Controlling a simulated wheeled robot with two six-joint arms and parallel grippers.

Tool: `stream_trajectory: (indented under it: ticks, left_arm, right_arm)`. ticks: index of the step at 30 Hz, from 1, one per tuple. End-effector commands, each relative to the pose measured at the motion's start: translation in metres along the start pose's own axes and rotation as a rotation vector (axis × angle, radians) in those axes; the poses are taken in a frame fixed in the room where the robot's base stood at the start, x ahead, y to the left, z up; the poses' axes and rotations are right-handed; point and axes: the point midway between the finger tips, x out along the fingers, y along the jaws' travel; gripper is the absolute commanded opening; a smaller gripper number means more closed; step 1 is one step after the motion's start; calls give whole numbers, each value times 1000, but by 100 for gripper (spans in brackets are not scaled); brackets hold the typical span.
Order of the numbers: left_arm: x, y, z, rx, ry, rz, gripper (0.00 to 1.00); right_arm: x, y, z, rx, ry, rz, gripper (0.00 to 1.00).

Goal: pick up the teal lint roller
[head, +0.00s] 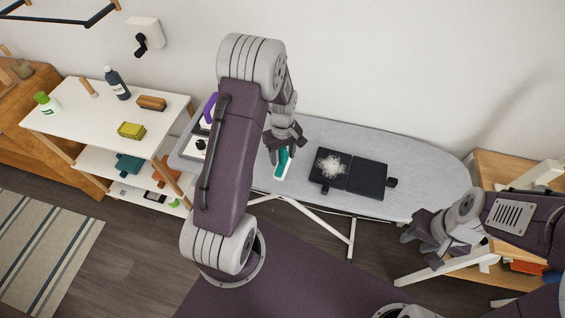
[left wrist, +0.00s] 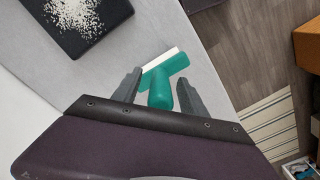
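The teal lint roller (head: 283,163) lies on the grey ironing board (head: 428,178), with its white roller end toward the board's front edge. In the left wrist view the lint roller (left wrist: 162,90) shows its teal handle between the two fingers of my left gripper (left wrist: 160,92). The fingers stand apart with a gap on each side of the handle. In the head view my left gripper (head: 284,146) is right over the handle and partly hides it. My right gripper (head: 425,236) is empty, beside the board's front right edge; its finger gap is hard to make out.
A white shelf (head: 75,110) with bottles, a brush and a yellow sponge stands at left. A wooden stand (head: 500,168) is at right. The board's right end is clear.

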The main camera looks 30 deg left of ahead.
Motion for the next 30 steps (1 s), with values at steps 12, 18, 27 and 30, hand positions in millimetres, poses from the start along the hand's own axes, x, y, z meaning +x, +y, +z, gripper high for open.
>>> stream_trajectory:
  ticks: [12, 18, 27, 30]
  left_arm:
    - [-1, 0, 0, 0, 0, 0, 0]
    - [-10, 1, -1, 0, 2, 2, 0]
    - [-54, 6, 23, 7, 3, 3, 0]
    - [-68, 10, 46, 8, 3, 3, 0]
  right_arm:
    - [0, 0, 0, 0, 0, 0, 36]
    - [2, 0, 0, 0, 0, 0, 36]
    - [11, 0, 1, 0, 0, 0, 36]
    - [14, 0, 2, 0, 0, 0, 36]
